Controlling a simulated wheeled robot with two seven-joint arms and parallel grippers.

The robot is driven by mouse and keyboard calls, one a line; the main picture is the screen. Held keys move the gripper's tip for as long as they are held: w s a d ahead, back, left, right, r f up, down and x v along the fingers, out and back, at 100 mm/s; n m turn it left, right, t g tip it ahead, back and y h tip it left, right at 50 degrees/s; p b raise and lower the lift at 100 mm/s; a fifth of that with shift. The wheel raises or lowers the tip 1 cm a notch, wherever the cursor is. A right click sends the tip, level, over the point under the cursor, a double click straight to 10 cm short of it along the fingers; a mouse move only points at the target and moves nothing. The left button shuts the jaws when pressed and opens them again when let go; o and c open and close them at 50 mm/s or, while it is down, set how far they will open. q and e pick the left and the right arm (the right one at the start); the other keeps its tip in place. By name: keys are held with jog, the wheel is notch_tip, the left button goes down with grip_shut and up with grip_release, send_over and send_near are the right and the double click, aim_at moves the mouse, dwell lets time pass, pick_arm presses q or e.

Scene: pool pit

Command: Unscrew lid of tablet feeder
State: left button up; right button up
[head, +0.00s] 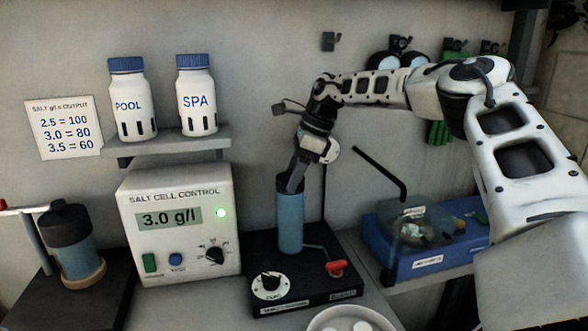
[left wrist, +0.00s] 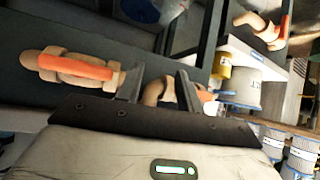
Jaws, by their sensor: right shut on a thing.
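A tall blue cylinder (head: 290,218) stands upright on a black base with a dial and a red handle, in the middle of the head view. My right gripper (head: 294,182) points down at its top and is shut there; the gripped part is mostly hidden by the fingers. A second blue vessel (head: 76,262) with a dark lid stands at the far left. No readable label shows which one is the tablet feeder. My left gripper (left wrist: 158,88) shows only in the left wrist view, with its fingers apart and tan pipework with orange handles beyond them.
A salt cell control box (head: 180,225) stands left of the black base (head: 262,300). Two bottles (head: 133,100) sit on a shelf above. A blue case (head: 425,245) is at right, and a bowl of white tablets (head: 350,318) is at the front edge.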

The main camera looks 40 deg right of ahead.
jog(key=shift+n, duration=0.4)
jog(key=o, duration=1.5)
jog(key=shift+c, duration=0.2)
jog(key=shift+r, duration=0.1)
jog(key=shift+r+p, duration=0.45)
jog(key=shift+r, duration=1.95)
